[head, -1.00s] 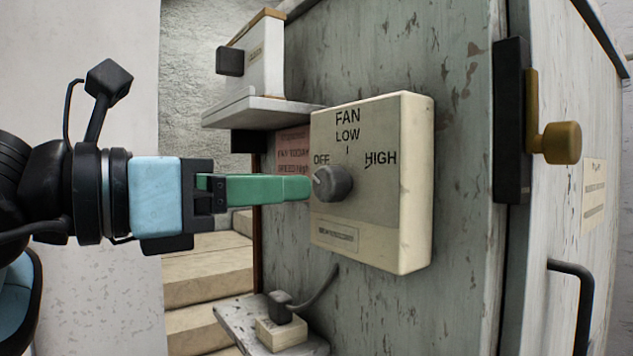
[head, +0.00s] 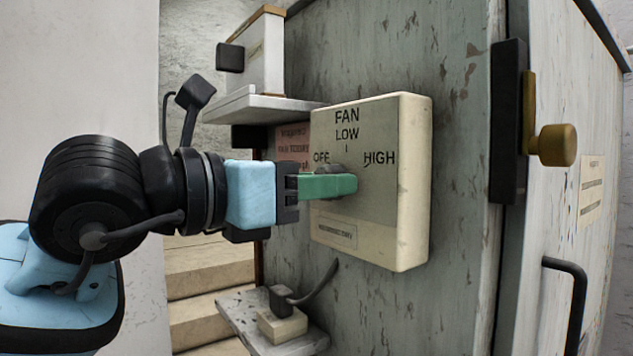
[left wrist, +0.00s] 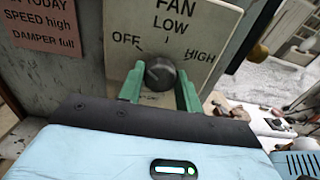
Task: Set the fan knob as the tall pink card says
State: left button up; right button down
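The fan knob (left wrist: 160,73) is a dark grey dial on a cream panel (head: 405,220) marked OFF, LOW and HIGH. Its pointer is too unclear to read now. My left gripper (head: 340,185) is at the panel and hides most of the knob in the head view. In the left wrist view its green fingers stand apart on either side of the knob, with narrow gaps; firm contact does not show. The pink card (left wrist: 45,25) reads "SPEED high" and "DAMPER full" in the left wrist view. In the head view it is partly covered. My right gripper is out of view.
A shelf (head: 255,104) with a cream box (head: 264,58) juts out above left of the panel. A lower shelf (head: 235,312) holds a plug and cable. A brass knob (head: 556,145) and a dark handle (head: 575,285) are at the right.

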pick_arm(q)
jog(key=c, duration=0.4)
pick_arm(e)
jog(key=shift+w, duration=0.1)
